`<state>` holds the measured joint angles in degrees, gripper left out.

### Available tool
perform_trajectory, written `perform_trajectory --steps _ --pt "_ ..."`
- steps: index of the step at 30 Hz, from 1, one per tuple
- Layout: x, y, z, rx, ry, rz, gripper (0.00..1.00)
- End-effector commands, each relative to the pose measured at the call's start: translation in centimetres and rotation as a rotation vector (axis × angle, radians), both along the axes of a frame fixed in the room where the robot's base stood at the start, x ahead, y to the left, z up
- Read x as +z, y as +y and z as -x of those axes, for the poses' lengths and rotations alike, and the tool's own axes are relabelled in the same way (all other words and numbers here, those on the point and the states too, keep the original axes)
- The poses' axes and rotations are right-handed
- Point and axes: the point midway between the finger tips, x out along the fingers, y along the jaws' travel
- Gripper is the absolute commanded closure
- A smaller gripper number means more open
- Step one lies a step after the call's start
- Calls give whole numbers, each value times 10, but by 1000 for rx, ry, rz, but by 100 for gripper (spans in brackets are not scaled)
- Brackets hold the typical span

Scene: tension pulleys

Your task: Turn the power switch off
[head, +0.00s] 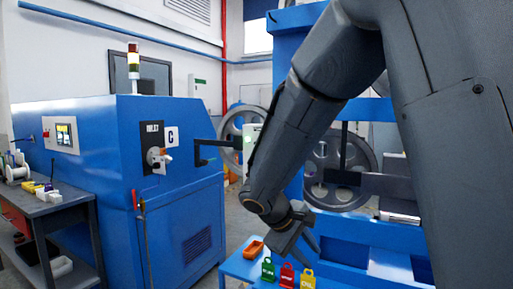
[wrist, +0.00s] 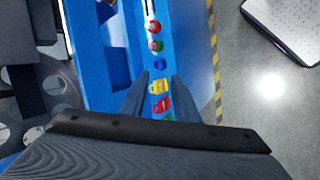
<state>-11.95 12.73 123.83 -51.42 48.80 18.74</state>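My gripper (head: 298,245) is far to the right of the switch and lower, above a blue bench. In the wrist view my gripper (wrist: 159,80) points down with its two fingers apart and nothing held between them. The switch is not in the wrist view.
Green, red and yellow tags (head: 287,276) and an orange tray (head: 254,249) sit on the blue bench below my gripper. Coloured padlocks (wrist: 155,45) show in the wrist view. A black handle (head: 212,146) juts out right of the switch. A grey workbench (head: 62,212) stands at left.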

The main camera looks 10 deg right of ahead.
Motion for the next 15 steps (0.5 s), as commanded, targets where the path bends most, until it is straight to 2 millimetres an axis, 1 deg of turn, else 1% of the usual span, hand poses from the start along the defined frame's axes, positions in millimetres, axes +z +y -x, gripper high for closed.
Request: perform_trajectory --steps 1,2,3,5,6,8,9,12,15 --pt "20 5 -29 53 -42 76 72" --pt "33 7 -46 82 -70 124 72" --pt "51 12 -68 122 -113 187 72" --pt "80 23 -102 177 -188 277 72" --pt "100 33 -123 212 -240 336 72" --pt "130 50 -152 263 -323 417 72" --pt "151 62 -169 292 -380 465 72" --pt "194 94 -201 356 -507 561 72" --pt "225 119 -219 398 -601 623 72"
